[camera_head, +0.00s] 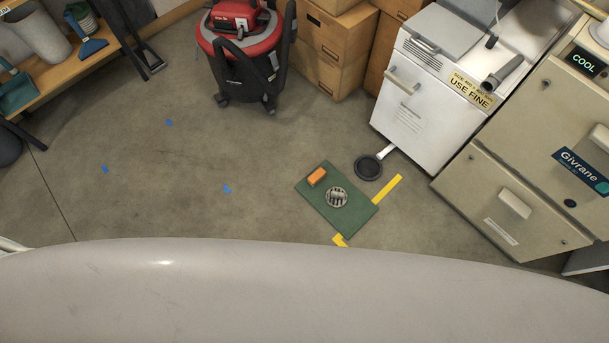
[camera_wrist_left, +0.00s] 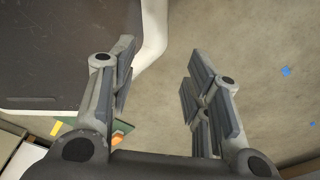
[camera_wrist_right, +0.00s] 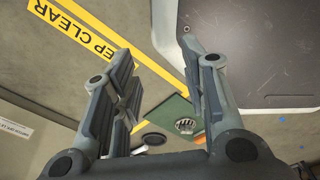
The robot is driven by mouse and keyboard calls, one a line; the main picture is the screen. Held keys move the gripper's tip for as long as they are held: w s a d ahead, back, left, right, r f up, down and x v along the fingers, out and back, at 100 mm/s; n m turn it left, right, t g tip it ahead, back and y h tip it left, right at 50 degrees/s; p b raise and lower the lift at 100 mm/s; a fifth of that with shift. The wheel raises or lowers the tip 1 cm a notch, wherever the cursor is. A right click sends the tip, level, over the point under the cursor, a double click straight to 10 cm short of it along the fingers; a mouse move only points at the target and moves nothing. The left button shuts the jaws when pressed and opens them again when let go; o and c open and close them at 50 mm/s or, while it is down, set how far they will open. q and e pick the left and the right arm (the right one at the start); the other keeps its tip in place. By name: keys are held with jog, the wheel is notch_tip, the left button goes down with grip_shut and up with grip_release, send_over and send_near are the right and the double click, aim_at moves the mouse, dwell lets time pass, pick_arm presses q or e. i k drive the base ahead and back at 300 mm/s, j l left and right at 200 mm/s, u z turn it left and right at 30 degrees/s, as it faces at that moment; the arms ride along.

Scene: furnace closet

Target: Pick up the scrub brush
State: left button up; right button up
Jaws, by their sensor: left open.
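A small orange block (camera_head: 316,176), which may be the scrub brush, lies on a green mat (camera_head: 318,211) on the floor. I cannot make out bristles. A round metal grate (camera_head: 337,197) sits beside it on the mat. My left gripper (camera_wrist_left: 162,55) is open and empty; part of the orange block (camera_wrist_left: 117,139) shows beyond its left finger. My right gripper (camera_wrist_right: 158,55) is open and empty, with the mat (camera_wrist_right: 164,113) and grate (camera_wrist_right: 186,125) between its fingers in view, well beyond them. Neither gripper shows in the head view.
A black round pan-like thing (camera_head: 368,168) lies near the mat by a white cabinet (camera_head: 420,110). A beige furnace unit (camera_head: 530,150) stands right. A red-and-black vacuum (camera_head: 240,50) and cardboard boxes (camera_head: 335,45) stand behind. A wooden shelf (camera_head: 65,72) is left.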

aim_at(320, 173)
jog(key=k+j, duration=0.15)
jog(key=k, duration=0.45)
jog(key=k+j, duration=0.15)
jog(key=k, duration=0.5)
